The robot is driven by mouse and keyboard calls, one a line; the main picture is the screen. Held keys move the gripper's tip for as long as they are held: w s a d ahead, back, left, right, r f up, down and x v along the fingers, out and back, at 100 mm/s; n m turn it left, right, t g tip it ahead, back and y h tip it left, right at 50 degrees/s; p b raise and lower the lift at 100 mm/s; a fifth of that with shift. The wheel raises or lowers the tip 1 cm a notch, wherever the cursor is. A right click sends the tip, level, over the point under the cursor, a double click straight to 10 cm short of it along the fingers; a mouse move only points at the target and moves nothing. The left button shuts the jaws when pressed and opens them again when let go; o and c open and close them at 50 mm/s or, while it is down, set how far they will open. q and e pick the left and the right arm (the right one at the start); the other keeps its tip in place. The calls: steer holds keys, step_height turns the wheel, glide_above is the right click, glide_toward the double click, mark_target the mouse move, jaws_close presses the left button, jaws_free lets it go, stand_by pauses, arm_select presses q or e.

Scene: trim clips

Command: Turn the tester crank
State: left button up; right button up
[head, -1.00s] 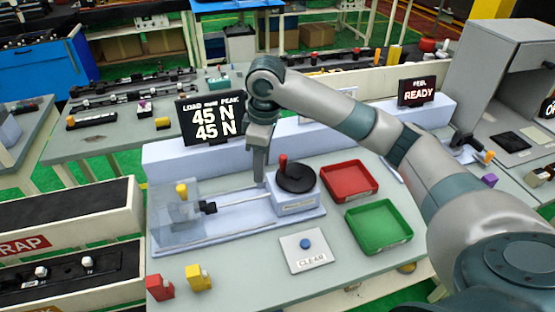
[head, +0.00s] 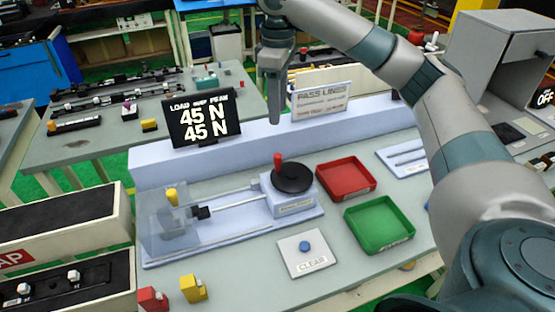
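The tester (head: 232,222) stands on the grey bench, with a black round crank wheel (head: 292,178) on its white block and a red knob (head: 277,162) upright at the wheel's left side. A rod runs left from the block to a clear guard box around a yellow clip (head: 172,197). My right gripper (head: 274,120) points down above and behind the crank, apart from the knob. Its fingers look close together, but I cannot tell whether they are shut. The display (head: 202,118) reads load 45 N and peak 45 N. My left gripper is not in view.
A red tray (head: 345,178) and a green tray (head: 379,225) lie right of the tester. A CLEAR pad with a blue button (head: 304,247) is in front. Yellow (head: 193,288) and red (head: 152,298) clips stand at the front left. A PASS LINES sign (head: 321,104) stands behind.

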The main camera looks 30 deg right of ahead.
mark_target(278, 155)
step_height(278, 155, down, 17)
steer(key=p, duration=0.4)
steer(key=shift+f, duration=0.2)
steer(key=shift+c, duration=0.3)
jaws_close()
